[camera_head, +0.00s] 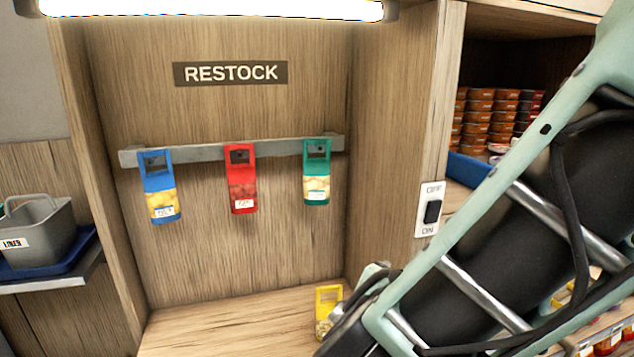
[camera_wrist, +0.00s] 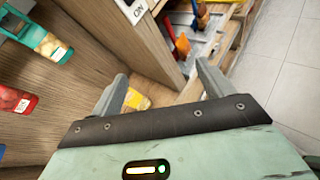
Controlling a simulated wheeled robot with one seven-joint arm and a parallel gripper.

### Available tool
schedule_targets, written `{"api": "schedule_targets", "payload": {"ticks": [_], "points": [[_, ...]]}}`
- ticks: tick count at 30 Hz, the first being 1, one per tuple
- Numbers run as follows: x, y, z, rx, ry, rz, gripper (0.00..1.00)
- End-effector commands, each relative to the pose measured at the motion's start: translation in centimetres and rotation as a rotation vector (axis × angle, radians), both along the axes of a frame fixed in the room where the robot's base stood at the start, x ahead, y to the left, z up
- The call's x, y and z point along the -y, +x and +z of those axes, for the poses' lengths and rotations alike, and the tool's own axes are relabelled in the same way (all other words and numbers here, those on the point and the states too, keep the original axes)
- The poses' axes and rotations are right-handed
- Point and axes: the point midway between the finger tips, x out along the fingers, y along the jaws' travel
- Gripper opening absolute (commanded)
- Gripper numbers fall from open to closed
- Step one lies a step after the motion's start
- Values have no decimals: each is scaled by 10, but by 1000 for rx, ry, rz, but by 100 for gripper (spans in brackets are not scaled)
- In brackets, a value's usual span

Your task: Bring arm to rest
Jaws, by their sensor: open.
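My arm crosses the right side of the head view, and its end lies low, near the cubby's wooden floor. My gripper (camera_wrist: 162,88) is open in the wrist view, with nothing between its two grey fingers. A yellow packet (camera_head: 327,308) stands on the cubby floor beside my arm, partly hidden by it. The yellow packet also shows in the wrist view (camera_wrist: 137,99), beyond the left finger and partly covered by it.
A blue packet (camera_head: 159,190), a red packet (camera_head: 241,181) and a green packet (camera_head: 317,175) hang from a grey rail (camera_head: 275,147) under a RESTOCK sign (camera_head: 230,73). A switch (camera_head: 431,211) is on the right post. A grey basket (camera_head: 40,240) stands at left.

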Motion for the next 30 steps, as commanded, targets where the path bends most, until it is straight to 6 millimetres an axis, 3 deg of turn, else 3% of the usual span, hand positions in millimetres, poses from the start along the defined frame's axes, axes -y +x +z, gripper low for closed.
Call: {"api": "schedule_targets", "payload": {"ticks": [4, 9, 12, 17, 22, 30], "points": [[42, -30, -23, -131, 203, -279, 80], [65, -84, -49, -269, 531, -684, 80], [60, -113, -58, -315, 737, -920, 80], [38, -140, -61, -341, 1042, -1254, 80], [18, -147, -57, -329, 1249, -1471, 80], [11, -148, -56, -323, 1314, -1541, 80]]}}
